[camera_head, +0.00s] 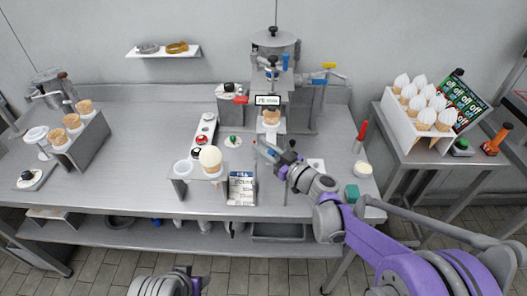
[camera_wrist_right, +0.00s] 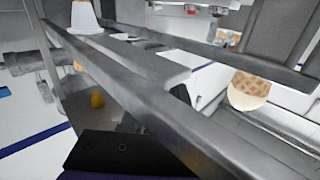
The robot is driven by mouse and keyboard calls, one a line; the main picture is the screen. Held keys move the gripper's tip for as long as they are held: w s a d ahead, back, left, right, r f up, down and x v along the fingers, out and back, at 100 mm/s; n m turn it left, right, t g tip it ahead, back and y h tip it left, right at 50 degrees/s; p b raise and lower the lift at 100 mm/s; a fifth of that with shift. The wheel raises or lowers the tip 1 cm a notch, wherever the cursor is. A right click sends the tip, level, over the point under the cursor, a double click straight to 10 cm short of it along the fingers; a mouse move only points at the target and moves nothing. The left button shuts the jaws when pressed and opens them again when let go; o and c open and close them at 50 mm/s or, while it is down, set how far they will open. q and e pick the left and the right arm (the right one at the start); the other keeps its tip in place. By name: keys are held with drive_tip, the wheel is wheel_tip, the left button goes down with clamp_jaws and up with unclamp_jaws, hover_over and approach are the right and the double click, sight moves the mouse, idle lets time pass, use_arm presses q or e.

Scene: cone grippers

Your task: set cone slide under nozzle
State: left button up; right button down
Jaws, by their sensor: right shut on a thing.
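A waffle cone (camera_head: 271,117) stands upright under the dispensing machine (camera_head: 273,62) in the middle of the bench, on what looks like the cone slide. My right gripper (camera_head: 266,150) reaches in from the right, just in front of and below that cone. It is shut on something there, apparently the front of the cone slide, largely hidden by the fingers. In the right wrist view, grey finger bars cross the picture and a cone (camera_wrist_right: 250,88) shows at the right. Part of my left arm shows at the bottom edge of the head view; its fingers do not show.
A cone stand (camera_head: 174,190) with a filled cone and a printed box (camera_head: 241,188) stand left of my right gripper. Another cone rack (camera_head: 85,142) is at the left. A tray of swirled cones (camera_head: 394,117) stands on the right table. The bench's left middle is fairly clear.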

drive_tip(key=shift+w+r, duration=0.1)
drive_tip(key=shift+w, duration=0.9)
drive_tip(key=c, duration=1.1)
unclamp_jaws()
drive_tip(key=o, duration=0.4)
drive_tip(key=shift+w, duration=0.15)
drive_tip(key=v, duration=1.1)
drive_tip(key=shift+b, duration=0.3)
drive_tip(key=shift+a, duration=0.1)
